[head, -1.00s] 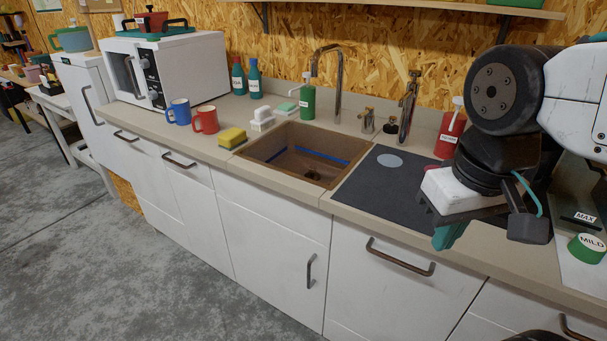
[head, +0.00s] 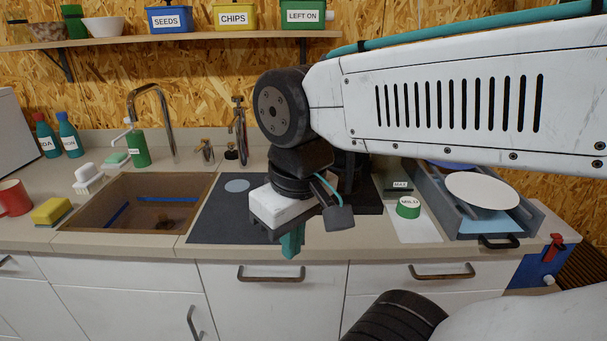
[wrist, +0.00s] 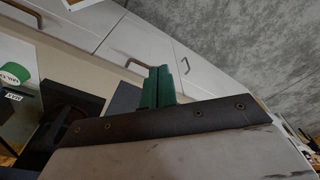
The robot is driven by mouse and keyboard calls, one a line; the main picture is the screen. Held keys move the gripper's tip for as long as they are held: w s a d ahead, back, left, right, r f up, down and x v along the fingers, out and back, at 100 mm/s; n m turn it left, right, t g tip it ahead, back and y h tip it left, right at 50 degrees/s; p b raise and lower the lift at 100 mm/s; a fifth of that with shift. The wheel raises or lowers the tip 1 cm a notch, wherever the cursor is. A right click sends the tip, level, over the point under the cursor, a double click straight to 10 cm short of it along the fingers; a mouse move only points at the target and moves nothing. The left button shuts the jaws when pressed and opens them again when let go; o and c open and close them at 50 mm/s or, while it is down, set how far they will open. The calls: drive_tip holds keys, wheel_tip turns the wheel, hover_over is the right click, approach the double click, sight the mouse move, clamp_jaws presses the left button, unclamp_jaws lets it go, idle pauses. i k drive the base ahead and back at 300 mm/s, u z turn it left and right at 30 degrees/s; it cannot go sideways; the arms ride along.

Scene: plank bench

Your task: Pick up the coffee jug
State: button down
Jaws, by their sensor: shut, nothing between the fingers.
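I cannot make out the coffee jug in either view. A black appliance (head: 362,192), perhaps a coffee machine, stands on the counter behind my arm and is largely hidden by it. Its dark base also shows in the wrist view (wrist: 68,112). My gripper (head: 292,243) has teal fingers pointing down, near the counter's front edge, in front of the dark mat. The fingers show in the wrist view (wrist: 158,88), shut together with nothing between them.
The dark mat (head: 225,222) lies beside the sink (head: 85,210). Right of the black appliance are a green-topped MILD item (head: 408,207) and a grey rack (head: 455,212) with a white plate (head: 482,190). A shelf (head: 120,42) with labelled bins runs above.

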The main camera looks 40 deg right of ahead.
sight(347, 166)
drive_tip(key=u, duration=1.9)
drive_tip(key=i, duration=1.45)
drive_tip(key=z, duration=4.1)
drive_tip(key=i, duration=0.3)
drive_tip(key=u, duration=0.05)
